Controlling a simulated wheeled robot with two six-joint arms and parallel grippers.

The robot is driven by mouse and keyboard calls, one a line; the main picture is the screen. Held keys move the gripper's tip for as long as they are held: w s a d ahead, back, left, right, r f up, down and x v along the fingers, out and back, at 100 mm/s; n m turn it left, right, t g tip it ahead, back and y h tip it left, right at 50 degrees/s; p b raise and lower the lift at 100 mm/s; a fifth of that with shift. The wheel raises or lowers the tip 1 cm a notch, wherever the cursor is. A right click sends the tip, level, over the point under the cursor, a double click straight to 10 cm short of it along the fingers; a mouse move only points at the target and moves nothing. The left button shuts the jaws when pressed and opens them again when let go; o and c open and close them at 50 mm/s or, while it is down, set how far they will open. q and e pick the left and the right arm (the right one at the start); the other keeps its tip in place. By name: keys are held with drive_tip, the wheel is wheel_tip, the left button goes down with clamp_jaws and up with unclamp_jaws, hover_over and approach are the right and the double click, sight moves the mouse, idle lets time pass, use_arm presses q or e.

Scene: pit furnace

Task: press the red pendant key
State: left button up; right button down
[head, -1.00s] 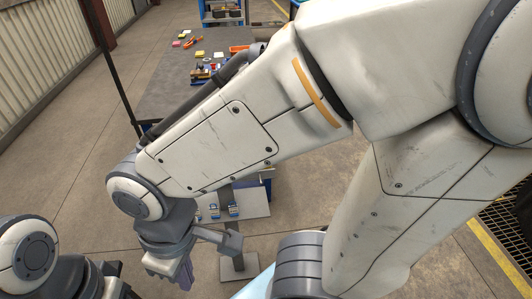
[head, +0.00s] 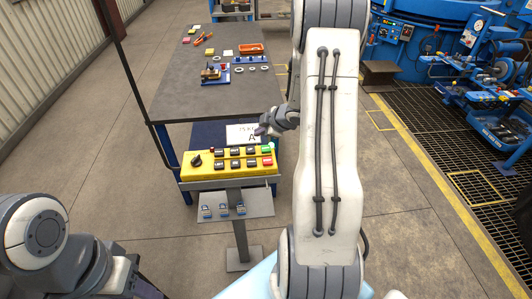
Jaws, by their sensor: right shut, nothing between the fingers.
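A yellow pendant box (head: 226,171) stands on a grey post in the middle of the head view, with two rows of keys and a black knob at its left. The red key (head: 267,162) is at the right end of the lower row, just below a green key (head: 267,149). A small red piece also shows at the upper left of the box. My right gripper (head: 262,131) is shut and empty, just behind and above the right end of the box, apart from the red key in the picture. My left arm is at the lower left; its fingers do not show clearly.
A grey tray (head: 258,207) with several small blue padlock-like items hangs below the pendant. A white sign (head: 241,134) with a letter A is behind it. A grey workbench (head: 185,95) with parts stands beyond. Blue machinery is at the right; the floor at the left is clear.

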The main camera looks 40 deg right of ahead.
drive_tip(key=s+d, duration=0.1)
drive_tip(key=s+d+f+y, duration=0.1)
drive_tip(key=shift+s+d, duration=0.2)
drive_tip(key=shift+d, duration=0.2)
drive_tip(key=shift+f, duration=0.15)
drive_tip(key=b, duration=0.8)
hover_over(270, 161)
wheel_tip(270, 161, down, 8)
drive_tip(key=shift+s+r, duration=0.15)
drive_tip(key=shift+r, duration=0.05)
drive_tip(key=shift+f, duration=0.45)
drive_tip(key=shift+f, duration=0.15)
idle(0.8)
drive_tip(key=shift+f+b, duration=0.25)
drive_tip(key=shift+b, duration=0.05)
